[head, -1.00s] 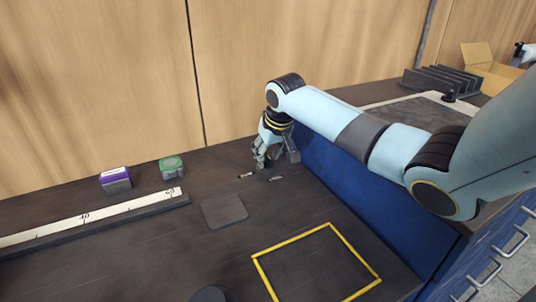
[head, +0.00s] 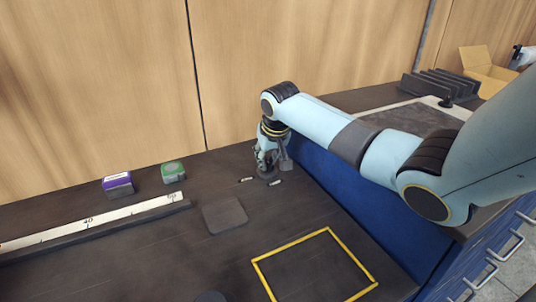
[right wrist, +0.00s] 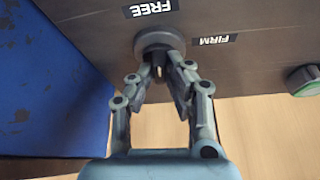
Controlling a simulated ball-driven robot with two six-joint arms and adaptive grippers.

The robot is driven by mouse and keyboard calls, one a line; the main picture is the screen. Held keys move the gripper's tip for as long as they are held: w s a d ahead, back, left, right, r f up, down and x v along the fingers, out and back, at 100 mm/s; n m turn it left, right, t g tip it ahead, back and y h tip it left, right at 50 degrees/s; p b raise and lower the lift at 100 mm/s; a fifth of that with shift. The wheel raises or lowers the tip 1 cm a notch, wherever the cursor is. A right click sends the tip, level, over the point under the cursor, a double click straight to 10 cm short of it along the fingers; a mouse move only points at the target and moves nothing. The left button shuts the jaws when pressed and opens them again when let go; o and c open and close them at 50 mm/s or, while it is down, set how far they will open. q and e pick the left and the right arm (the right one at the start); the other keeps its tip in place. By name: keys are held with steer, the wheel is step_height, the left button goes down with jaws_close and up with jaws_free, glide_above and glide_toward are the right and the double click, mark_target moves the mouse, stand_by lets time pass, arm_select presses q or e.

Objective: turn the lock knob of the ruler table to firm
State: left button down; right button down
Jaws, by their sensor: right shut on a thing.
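The lock knob (right wrist: 158,40) is a grey round knob on the dark table top, with a small upright grip part. My right gripper (right wrist: 160,72) is shut on that grip part, one finger on each side. In the head view my right gripper (head: 267,170) points down at the table and mostly hides the knob. The FREE label (right wrist: 152,8) and FIRM label (right wrist: 214,39) lie beside the knob and appear upside down in the right wrist view. Which label the knob points to cannot be told. My left gripper is not in view.
A blue panel (head: 340,200) rises close to the right of the gripper. A white ruler (head: 90,222), a purple box (head: 118,187), a green tape measure (head: 174,173), a dark square pad (head: 225,215) and a yellow frame (head: 314,265) are on the table.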

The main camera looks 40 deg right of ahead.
steer(key=m+g+h+p, duration=0.1)
steer(key=m+p, duration=0.2)
steer(key=shift+s+a, duration=0.1)
steer(key=shift+a, duration=0.05)
steer(key=shift+m+p, duration=0.5)
steer(key=shift+m, duration=0.7)
steer(key=shift+f+m+g+h, duration=0.15)
steer(key=shift+m+g+h, duration=0.3)
steer(key=shift+m, duration=0.35)
steer(key=shift+m+g, duration=0.35)
steer(key=shift+m, duration=0.65)
steer(key=shift+a+f+m+g+h, duration=0.1)
steer(key=shift+m+g+h, duration=0.25)
steer(key=shift+m, duration=0.55)
steer(key=m+g+b, duration=0.2)
steer(key=m+b, duration=0.1)
steer(key=m, duration=0.2)
steer(key=shift+m, duration=0.3)
steer(key=shift+g, duration=0.25)
